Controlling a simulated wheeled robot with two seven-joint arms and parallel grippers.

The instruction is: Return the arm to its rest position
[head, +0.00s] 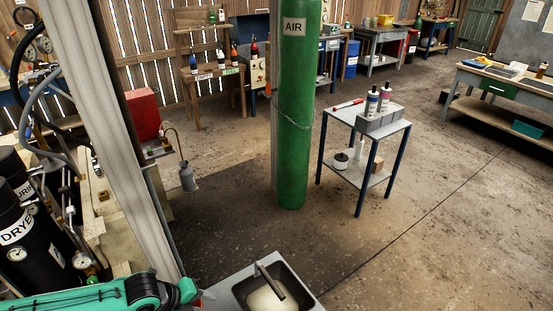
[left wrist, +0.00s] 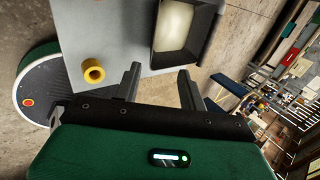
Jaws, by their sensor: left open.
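My left gripper (left wrist: 159,76) shows in the left wrist view with its two dark fingers spread apart and nothing between them. The fingers point toward a grey surface (left wrist: 128,35) that bears a yellow ring-shaped part (left wrist: 93,70) and a dark tray (left wrist: 157,52) with pale contents. In the head view my green left arm comes in along the bottom left edge. Its gripper is hidden or out of frame there. My right arm and gripper are in neither view.
A green AIR cylinder (head: 293,120) stands mid-floor beside a small table (head: 340,118). Black dryer tanks (head: 40,265) and a grey post (head: 120,140) are at left.

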